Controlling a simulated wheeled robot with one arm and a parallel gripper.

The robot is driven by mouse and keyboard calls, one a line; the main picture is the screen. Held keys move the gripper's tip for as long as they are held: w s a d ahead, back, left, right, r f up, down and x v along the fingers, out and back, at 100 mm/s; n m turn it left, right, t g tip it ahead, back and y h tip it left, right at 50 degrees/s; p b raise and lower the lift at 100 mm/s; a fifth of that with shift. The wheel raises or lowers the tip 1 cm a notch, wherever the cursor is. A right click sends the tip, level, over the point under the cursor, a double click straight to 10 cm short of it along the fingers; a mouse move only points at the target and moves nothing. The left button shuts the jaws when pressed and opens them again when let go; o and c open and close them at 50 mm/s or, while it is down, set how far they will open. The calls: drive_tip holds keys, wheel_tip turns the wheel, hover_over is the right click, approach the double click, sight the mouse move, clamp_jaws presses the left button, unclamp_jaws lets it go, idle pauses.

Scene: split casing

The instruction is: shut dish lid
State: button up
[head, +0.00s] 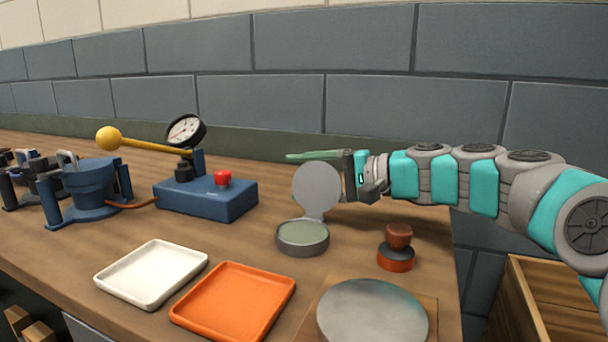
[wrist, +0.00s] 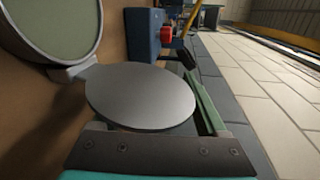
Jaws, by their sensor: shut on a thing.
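The dish (head: 303,238) is a low, round grey dish on the workbench with a green-grey inside. It also shows at the top left of the wrist view (wrist: 45,25). Its lid (head: 317,188) is a flat grey disc standing up from the hinge at the dish's back. The lid fills the middle of the wrist view (wrist: 140,97). My gripper (head: 326,172) is at the lid's right side, shut on the lid. One green finger shows along the lid's upper, wall-side edge; the other is hidden behind the lid.
A brown-knobbed stamp (head: 398,238) stands right of the dish. A round grey plate (head: 372,314), an orange tray (head: 234,302) and a white tray (head: 152,273) lie in front. A blue gauge box (head: 205,199) with a yellow-knobbed lever is to the left. The brick wall is behind.

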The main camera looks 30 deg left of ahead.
idle(0.6)
drive_tip(key=shift+v, duration=2.3)
drive_tip(key=shift+p+v, duration=0.4)
drive_tip(key=shift+v, duration=1.8)
drive_tip(key=shift+w+r, duration=0.1)
drive_tip(key=shift+r, duration=0.05)
drive_tip(key=shift+d, duration=0.1)
